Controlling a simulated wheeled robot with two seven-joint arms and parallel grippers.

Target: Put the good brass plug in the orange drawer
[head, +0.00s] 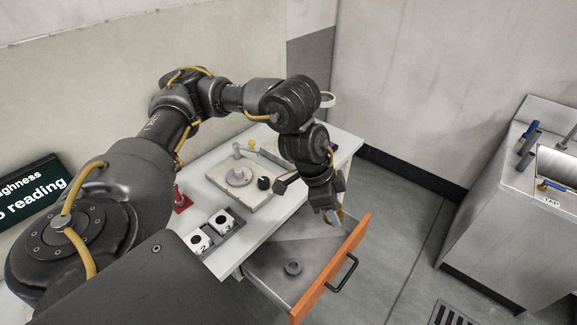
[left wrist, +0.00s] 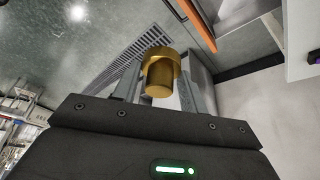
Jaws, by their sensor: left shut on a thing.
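The brass plug (left wrist: 160,76) is held between the fingers of my left gripper (left wrist: 157,92) in the left wrist view. In the head view my left gripper (head: 334,214) points down over the open orange drawer (head: 331,272), near its far end. Only a small bit of brass shows at the fingertips there. The orange drawer edge (left wrist: 190,22) also shows in the left wrist view. My right gripper is not in view.
A sink unit with taps (head: 505,195) stands at the right. Floor between is clear.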

